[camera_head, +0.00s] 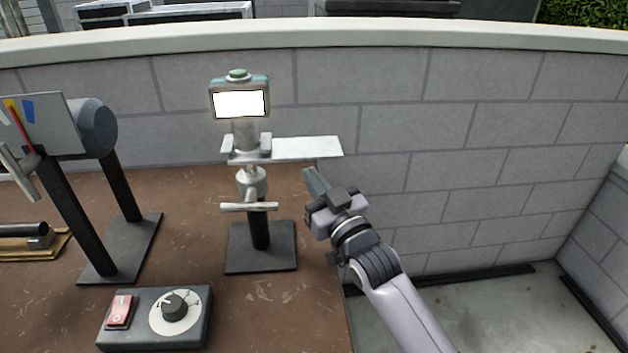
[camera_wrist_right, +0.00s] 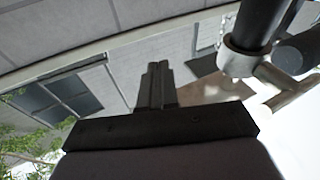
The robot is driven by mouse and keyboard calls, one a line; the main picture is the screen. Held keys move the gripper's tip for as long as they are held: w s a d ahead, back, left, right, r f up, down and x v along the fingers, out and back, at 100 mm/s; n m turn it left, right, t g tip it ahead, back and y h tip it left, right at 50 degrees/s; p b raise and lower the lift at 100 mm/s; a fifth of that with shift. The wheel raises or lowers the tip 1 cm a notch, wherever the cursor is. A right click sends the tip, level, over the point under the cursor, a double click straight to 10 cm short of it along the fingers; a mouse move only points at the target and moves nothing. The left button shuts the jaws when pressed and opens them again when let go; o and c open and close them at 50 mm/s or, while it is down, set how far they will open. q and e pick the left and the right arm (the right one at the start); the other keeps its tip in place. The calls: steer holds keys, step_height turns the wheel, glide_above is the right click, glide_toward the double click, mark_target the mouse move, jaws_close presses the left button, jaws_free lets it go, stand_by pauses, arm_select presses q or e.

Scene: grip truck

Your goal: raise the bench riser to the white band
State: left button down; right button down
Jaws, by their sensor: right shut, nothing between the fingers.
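The bench riser stands on a dark square base (camera_head: 260,257) on the brown bench. Its black post (camera_head: 259,233) rises into a pale grey collar (camera_head: 252,182) with a crossbar handle (camera_head: 249,207). Above is a silver plate (camera_head: 305,147) reaching right, and a grey device (camera_head: 239,100) with a white screen and green button. I cannot make out a white band on the post for certain. My right gripper (camera_head: 312,179) is shut and empty, right of the collar and apart from it. The wrist view shows its closed fingers (camera_wrist_right: 156,82) and the collar (camera_wrist_right: 240,58) to the right. My left gripper is out of view.
A control box (camera_head: 188,335) with a red switch and black dial sits at the front of the bench (camera_head: 300,310). A frame with a grey cylinder (camera_head: 97,128) stands left of the riser. A block wall (camera_head: 450,130) runs behind. The floor right of the bench is clear.

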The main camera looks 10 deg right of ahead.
mark_target(314, 146)
steer(key=shift+r+p, duration=2.25)
steer(key=shift+r, duration=0.15)
steer(key=shift+r+p, duration=1.9)
steer(key=shift+r, duration=0.25)
steer(key=shift+f, duration=0.1)
